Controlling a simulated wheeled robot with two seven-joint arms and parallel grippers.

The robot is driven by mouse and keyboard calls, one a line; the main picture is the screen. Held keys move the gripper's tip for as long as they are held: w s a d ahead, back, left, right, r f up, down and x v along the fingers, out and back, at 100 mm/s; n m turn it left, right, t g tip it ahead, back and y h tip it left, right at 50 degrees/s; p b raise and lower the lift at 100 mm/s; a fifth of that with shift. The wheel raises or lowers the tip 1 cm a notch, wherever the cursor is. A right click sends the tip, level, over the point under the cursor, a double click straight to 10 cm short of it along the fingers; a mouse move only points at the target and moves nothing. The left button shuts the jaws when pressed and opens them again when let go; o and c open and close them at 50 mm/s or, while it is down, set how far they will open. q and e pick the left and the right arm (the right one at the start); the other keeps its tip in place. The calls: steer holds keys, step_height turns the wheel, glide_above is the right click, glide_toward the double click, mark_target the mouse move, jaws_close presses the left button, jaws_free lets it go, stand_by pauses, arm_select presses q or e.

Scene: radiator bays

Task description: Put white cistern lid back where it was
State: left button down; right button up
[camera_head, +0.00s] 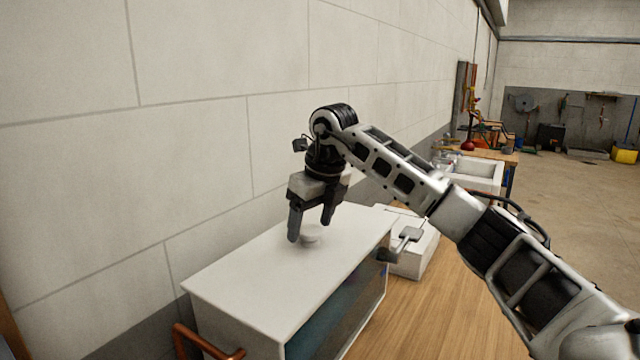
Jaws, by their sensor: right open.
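I cannot tell whether this top is a separate cistern lid. My right gripper (311,226) points down with its fingers apart, one on either side of the knob or just above it. The picture does not show clear contact. My left gripper is not in view.
A copper-coloured pipe (208,343) bends at the lower left. A white box (420,250) stands to the right on the wooden surface (432,318), by a grey lever (409,237). A white basin (475,172) stands farther back. The bare wood at the lower right is clear.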

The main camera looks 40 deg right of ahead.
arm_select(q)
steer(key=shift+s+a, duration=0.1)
arm_select(e)
steer(key=v, duration=1.5)
